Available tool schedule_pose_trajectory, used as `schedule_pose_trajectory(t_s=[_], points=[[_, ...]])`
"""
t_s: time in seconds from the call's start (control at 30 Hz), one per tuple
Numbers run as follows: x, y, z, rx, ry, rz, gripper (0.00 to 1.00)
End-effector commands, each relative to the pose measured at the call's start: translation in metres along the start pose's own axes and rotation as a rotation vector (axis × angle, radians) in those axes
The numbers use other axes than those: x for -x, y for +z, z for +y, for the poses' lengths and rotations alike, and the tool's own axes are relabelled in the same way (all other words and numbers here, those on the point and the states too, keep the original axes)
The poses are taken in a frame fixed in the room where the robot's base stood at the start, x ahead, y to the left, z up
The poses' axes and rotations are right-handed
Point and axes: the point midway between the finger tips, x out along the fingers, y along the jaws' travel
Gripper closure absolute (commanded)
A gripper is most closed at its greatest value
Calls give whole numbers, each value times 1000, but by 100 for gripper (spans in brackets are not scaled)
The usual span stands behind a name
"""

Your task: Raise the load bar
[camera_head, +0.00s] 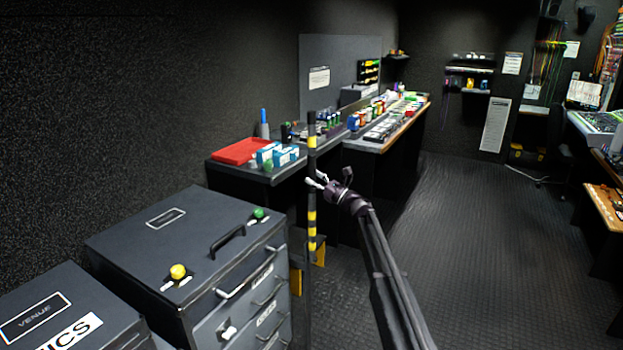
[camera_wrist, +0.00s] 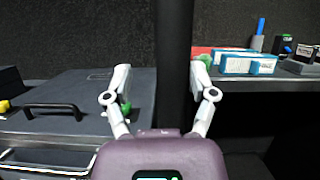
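The load bar (camera_head: 312,218) is a thin upright dark pole with yellow and black bands, standing in front of the equipment counter. In the wrist view the bar (camera_wrist: 173,60) is a plain dark vertical strip between my fingers, nearer the right one. My gripper (camera_head: 316,179) is at about the bar's mid-height, with its fingers pointing at it. In the wrist view my gripper (camera_wrist: 161,80) is open, one pale finger on each side of the bar. I cannot tell whether a finger touches it. The bar's lower end is not clear against the dark floor.
A dark drawer case (camera_head: 190,240) with a handle and yellow and green knobs stands left of the bar. Behind the bar, a counter (camera_head: 240,172) holds a red tray (camera_head: 240,151) and blue-white boxes (camera_head: 277,156). The ribbed floor (camera_head: 470,240) to the right is clear.

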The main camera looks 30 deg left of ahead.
Motion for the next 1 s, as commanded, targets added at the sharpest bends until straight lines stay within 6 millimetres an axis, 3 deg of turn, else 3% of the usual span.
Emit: schedule_pose_trajectory(t_s=[1.0], points=[[52,-1,0,0,-1,0,27]])
